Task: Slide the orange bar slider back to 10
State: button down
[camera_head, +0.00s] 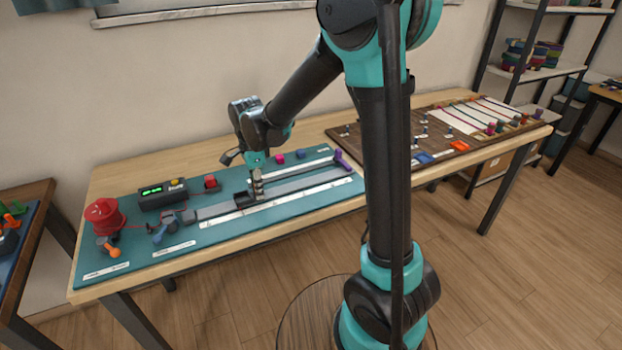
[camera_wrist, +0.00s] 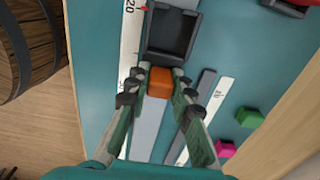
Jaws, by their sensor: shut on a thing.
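The orange bar slider (camera_wrist: 160,82) sits on a grey track (camera_wrist: 147,130), against a dark square carriage (camera_wrist: 174,34). My gripper (camera_wrist: 161,94) has one finger on each side of the orange block and is shut on it. A white scale strip (camera_wrist: 129,45) runs along the track. It reads 20 near the top of the wrist view, beside a small red pointer (camera_wrist: 144,8) by the carriage. In the head view my gripper (camera_head: 257,188) points down at the track just right of the dark carriage (camera_head: 243,200). The orange block is hidden there.
The teal board (camera_head: 180,262) also holds a red spool (camera_head: 104,216), a box with a green display (camera_head: 160,193) and a purple piece (camera_head: 343,160). Green (camera_wrist: 248,117) and magenta (camera_wrist: 225,149) blocks stand beside the track. A second board (camera_head: 385,137) lies to the right.

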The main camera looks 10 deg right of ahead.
aim_at(227, 206)
jog(key=shift+a, duration=0.2)
jog(key=shift+s+a, duration=0.5)
jog(key=shift+a, duration=1)
jog(key=shift+s+a, duration=0.5)
jog(key=shift+a, duration=1.05)
jog(key=shift+s+a, duration=0.5)
jog(key=shift+a, duration=1)
jog(key=c, duration=1.4)
grip_release()
jog(key=shift+o, duration=0.2)
notch_tip(227, 206, up, 7)
jog(key=shift+d, duration=0.1)
